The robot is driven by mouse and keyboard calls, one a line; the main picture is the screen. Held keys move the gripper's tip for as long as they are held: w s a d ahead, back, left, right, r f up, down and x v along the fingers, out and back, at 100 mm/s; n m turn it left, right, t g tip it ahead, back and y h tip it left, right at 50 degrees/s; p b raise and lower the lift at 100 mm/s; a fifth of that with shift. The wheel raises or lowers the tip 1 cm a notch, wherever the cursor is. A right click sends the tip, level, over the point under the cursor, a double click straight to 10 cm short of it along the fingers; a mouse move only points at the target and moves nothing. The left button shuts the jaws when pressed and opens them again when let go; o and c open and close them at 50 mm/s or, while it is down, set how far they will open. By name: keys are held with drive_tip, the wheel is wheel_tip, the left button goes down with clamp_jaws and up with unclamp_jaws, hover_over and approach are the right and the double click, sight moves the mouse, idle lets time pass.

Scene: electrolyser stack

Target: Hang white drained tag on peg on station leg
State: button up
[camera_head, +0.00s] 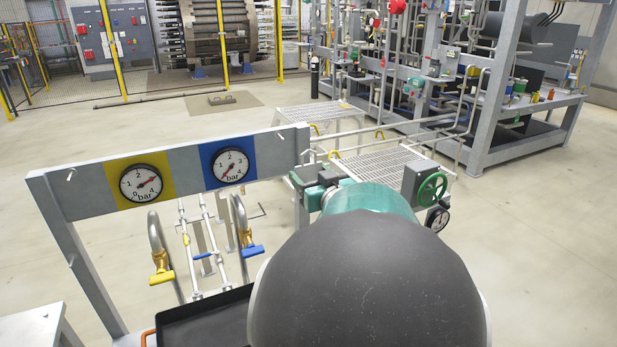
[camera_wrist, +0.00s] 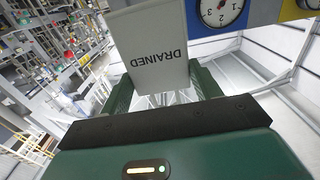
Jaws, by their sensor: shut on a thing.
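The white tag (camera_wrist: 156,45) reads DRAINED, upside down in the wrist view. My gripper (camera_wrist: 158,78) is shut on its lower part in that view, with a dark green finger at each side. In the head view my arm covers most of my gripper, and I cannot make out the tag. The grey station frame (camera_head: 90,270) has a small peg (camera_head: 71,262) on its left leg. A peg (camera_head: 306,153) also shows near the top of its right leg, close to my arm's green end.
The station's board carries a yellow-backed gauge (camera_head: 141,183) and a blue-backed gauge (camera_head: 231,166). Hoses with a yellow valve (camera_head: 162,277) and a blue valve (camera_head: 252,251) hang below, over a black tray (camera_head: 205,322). A green handwheel (camera_head: 432,188) stands right of my arm.

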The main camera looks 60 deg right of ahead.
drive_tip(key=shift+v, duration=1.75)
drive_tip(key=shift+s, duration=0.1)
drive_tip(key=v, duration=0.3)
drive_tip(key=shift+s+a, duration=0.1)
drive_tip(key=shift+a, duration=0.05)
idle(0.5)
